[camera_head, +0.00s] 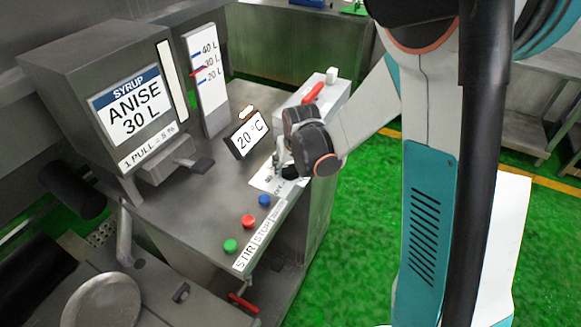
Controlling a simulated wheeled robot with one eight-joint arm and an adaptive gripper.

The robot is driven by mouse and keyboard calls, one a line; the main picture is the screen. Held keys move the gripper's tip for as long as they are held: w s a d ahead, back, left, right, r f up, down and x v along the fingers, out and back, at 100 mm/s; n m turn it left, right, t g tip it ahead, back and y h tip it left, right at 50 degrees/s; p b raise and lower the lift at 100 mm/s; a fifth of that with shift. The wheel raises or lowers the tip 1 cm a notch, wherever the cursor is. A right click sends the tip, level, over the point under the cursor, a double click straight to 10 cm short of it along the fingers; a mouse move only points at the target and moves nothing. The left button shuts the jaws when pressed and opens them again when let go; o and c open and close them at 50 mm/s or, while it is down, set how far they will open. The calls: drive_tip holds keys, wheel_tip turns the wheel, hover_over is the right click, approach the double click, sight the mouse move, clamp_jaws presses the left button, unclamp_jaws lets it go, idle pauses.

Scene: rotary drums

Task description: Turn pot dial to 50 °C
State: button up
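The small temperature display (247,135) stands on the grey counter and reads 20 °C. A white label plate (262,182) lies on the counter just in front of my gripper, its text too small to read. A dark round part (291,172), possibly the pot dial, shows right under my gripper and is mostly hidden. My gripper (284,166) points down over this plate, its fingers at or just above the dark part. I cannot tell whether they touch it or how far apart they are.
A syrup dispenser (133,104) marked ANISE 30 L stands at left, beside a level gauge (208,85). A white box with a red lever (313,93) is behind my gripper. Green (230,246), red (249,221) and blue (264,200) buttons sit along the front edge.

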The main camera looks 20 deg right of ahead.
drive_tip(key=m+h, duration=0.1)
drive_tip(key=m, duration=0.3)
drive_tip(key=shift+w+a+m+h+b, duration=0.1)
drive_tip(key=shift+a+m+h+b, duration=0.05)
drive_tip(key=shift+m+h+b, duration=0.2)
drive_tip(key=shift+w+m+g+h, duration=0.1)
drive_tip(key=shift+m+g+h, duration=0.6)
drive_tip(key=shift+m, duration=1.15)
drive_tip(key=o, duration=1)
drive_tip(key=shift+o, duration=0.2)
drive_tip(key=shift+r, duration=0.1)
drive_tip(key=v, duration=1.2)
